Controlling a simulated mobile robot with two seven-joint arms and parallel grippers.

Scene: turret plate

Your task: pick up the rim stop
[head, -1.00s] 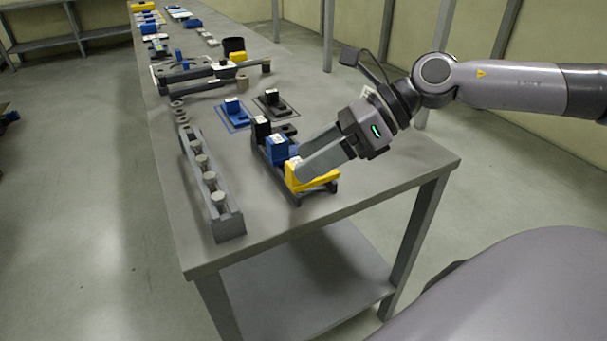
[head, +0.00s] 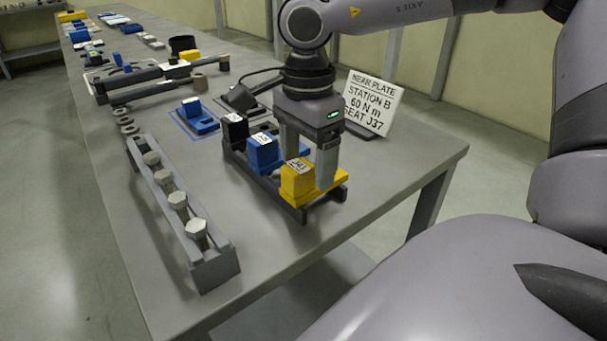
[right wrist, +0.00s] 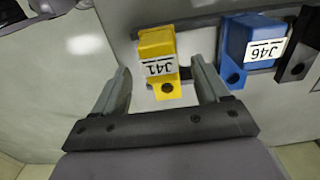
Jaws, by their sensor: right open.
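Several stop-like blocks stand in a dark rack (head: 300,213) near the table's front edge; which one is the rim stop is not marked. The yellow block (head: 296,181) is nearest and reads J41 in the right wrist view (right wrist: 158,55). The blue block (head: 263,152) reads J46 in the wrist view (right wrist: 262,42). A black block (head: 234,131) stands beyond it. My right gripper (head: 308,172) points down, open and empty, at the yellow block. In the wrist view its fingers (right wrist: 163,78) flank the yellow block's foot with gaps on both sides. My left gripper is out of view.
A grey holder (head: 200,262) with several hex-headed bolts (head: 177,203) stands left of the rack. Behind are another blue piece (head: 197,118) and a long grey tool (head: 165,75). A sign (head: 372,103) reading "Seat J37" stands behind my gripper. The table's front right is bare.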

